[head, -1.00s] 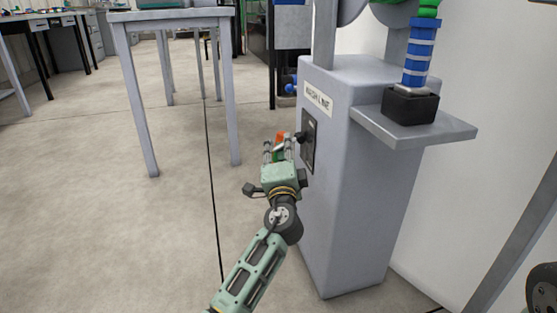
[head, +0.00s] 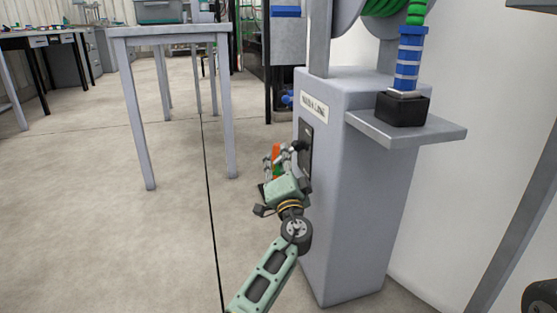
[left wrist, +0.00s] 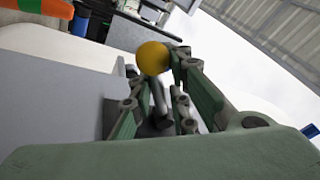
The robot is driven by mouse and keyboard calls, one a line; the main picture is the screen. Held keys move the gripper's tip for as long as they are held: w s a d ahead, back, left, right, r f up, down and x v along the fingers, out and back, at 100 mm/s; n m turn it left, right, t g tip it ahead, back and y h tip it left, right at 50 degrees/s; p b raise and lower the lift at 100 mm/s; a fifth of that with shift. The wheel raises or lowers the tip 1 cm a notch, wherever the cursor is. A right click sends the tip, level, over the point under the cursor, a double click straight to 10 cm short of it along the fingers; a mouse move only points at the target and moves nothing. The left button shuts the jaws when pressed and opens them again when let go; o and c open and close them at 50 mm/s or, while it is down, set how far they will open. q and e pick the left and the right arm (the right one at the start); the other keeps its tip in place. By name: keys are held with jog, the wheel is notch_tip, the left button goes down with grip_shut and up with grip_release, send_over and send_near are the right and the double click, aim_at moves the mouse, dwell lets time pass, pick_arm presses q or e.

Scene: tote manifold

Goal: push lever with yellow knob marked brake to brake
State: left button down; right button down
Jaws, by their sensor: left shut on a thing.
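The lever's yellow knob (left wrist: 152,58) is a round ball at the far end of my left gripper's fingers in the left wrist view. Its metal shaft (left wrist: 158,97) runs back between the green fingers. My left gripper (head: 283,163) is at the black side panel (head: 305,157) of the grey pedestal in the head view, shut on the lever. The yellow knob cannot be made out in the head view. An orange and green piece (head: 276,152) shows beside the fingertips. The brake marking cannot be read. My right gripper is not in view.
The grey pedestal (head: 350,200) carries a label (head: 314,106) and a shelf (head: 440,132) with a black block (head: 402,108) and a blue-banded hose end (head: 410,62). A grey table (head: 170,32) stands at the left. The floor between is clear.

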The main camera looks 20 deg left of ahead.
pick_arm(q)
jog(key=shift+d+f, duration=0.15)
jog(key=shift+f, duration=0.2)
jog(key=c, duration=1.8)
grip_release()
jog(key=shift+w, duration=0.1)
jog(key=shift+r, duration=0.15)
